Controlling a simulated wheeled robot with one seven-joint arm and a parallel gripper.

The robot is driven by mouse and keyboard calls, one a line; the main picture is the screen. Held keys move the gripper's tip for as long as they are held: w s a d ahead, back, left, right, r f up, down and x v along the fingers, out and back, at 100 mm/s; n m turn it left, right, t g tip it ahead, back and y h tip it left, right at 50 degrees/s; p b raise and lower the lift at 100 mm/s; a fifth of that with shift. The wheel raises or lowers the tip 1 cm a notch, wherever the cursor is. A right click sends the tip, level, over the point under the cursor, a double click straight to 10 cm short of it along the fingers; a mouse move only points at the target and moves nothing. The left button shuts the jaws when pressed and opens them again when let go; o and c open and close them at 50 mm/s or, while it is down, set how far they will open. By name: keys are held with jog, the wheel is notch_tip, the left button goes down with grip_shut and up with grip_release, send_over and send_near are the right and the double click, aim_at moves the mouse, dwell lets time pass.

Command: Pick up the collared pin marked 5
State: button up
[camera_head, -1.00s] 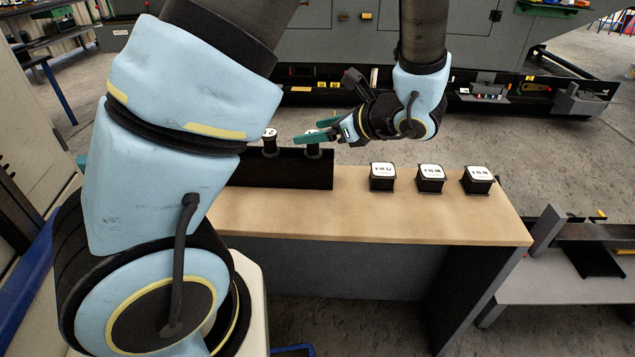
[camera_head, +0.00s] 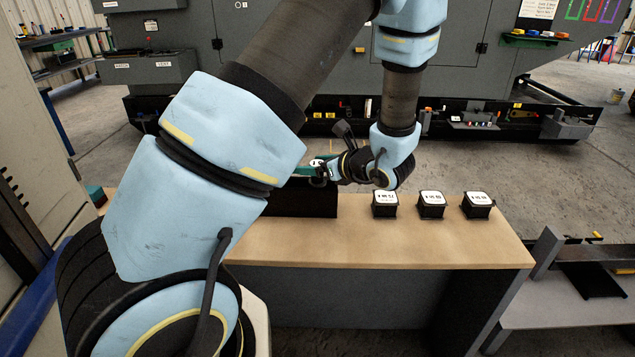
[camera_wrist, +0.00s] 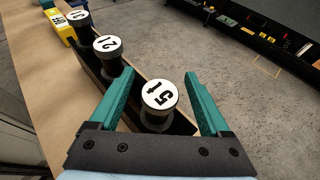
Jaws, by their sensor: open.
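In the wrist view, a pin (camera_wrist: 160,94) with a round white cap stands in a slot of the black rack (camera_wrist: 187,124). Its cap shows a 5 beside a smaller mark like a 1. My gripper (camera_wrist: 159,76) is open, with one green finger on each side of this cap and gaps on both sides. Two more white-capped pins stand farther along the rack: one marked 12 or 21 (camera_wrist: 107,43), and one (camera_wrist: 78,18) I cannot read clearly. In the head view, my gripper (camera_head: 312,170) is at the rack's right end; my arm hides most of the rack (camera_head: 305,203).
Three black boxes with white labelled tops (camera_head: 384,204) (camera_head: 431,205) (camera_head: 477,205) stand right of the rack on the wooden table (camera_head: 380,242). A yellow block (camera_wrist: 62,27) sits beside the rack's far end. The front of the table is clear.

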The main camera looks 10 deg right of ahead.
jog(key=shift+w+a+f, duration=0.2)
jog(key=shift+w+a, duration=0.1)
jog(key=shift+w, duration=0.15)
grip_shut()
dwell(0.4)
dwell(0.8)
